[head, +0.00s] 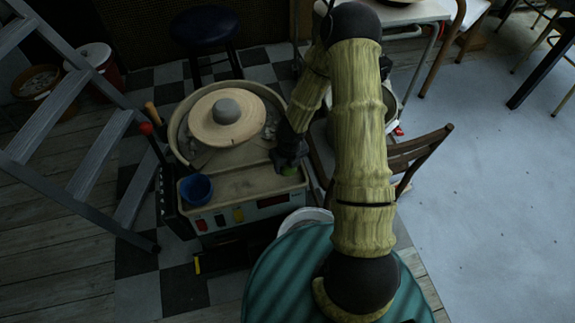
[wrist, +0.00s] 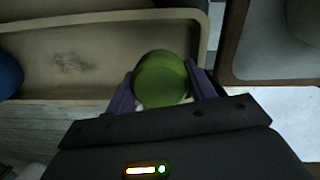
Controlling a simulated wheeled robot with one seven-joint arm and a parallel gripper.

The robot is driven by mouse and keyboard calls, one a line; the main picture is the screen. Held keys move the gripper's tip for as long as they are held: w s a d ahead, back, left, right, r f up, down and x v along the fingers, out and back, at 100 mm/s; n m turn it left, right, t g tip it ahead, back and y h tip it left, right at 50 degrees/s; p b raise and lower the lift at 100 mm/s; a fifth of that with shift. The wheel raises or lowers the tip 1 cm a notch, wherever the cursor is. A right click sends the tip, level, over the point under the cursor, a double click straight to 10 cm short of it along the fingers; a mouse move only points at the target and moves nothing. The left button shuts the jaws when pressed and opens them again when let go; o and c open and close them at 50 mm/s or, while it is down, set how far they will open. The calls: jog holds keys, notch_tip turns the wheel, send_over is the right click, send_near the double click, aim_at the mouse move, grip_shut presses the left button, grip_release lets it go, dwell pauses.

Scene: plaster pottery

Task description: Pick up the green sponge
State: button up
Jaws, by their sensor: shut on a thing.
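The green sponge (wrist: 160,78) is a rounded green piece in the wrist view. It sits between the two purple-grey fingers of my gripper (wrist: 160,92), which is shut on it. I cannot tell whether the sponge still touches the tray.
A blue bowl (head: 196,189) stands at the tray's left front. The wheel head (head: 227,120) with a grey clay lump (head: 226,111) is behind. A wooden chair (head: 415,155) stands close on the right, a stepladder (head: 75,120) on the left. Open floor (head: 490,200) lies far right.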

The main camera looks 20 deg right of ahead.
notch_tip(320, 180, up, 3)
jog(key=shift+r+p, duration=0.1)
jog(key=shift+p, duration=0.7)
jog(key=shift+s+a+f+b, duration=0.15)
jog(key=shift+s+f+b, duration=0.05)
jog(key=shift+b, duration=0.15)
jog(key=s+a+p, duration=0.1)
jog(key=s+a, duration=1.1)
jog(key=s, duration=0.2)
jog(key=shift+s+r, duration=0.15)
jog(key=shift+s, duration=0.2)
jog(key=shift+a, duration=0.1)
jog(key=o, duration=0.4)
jog(key=c, duration=0.3)
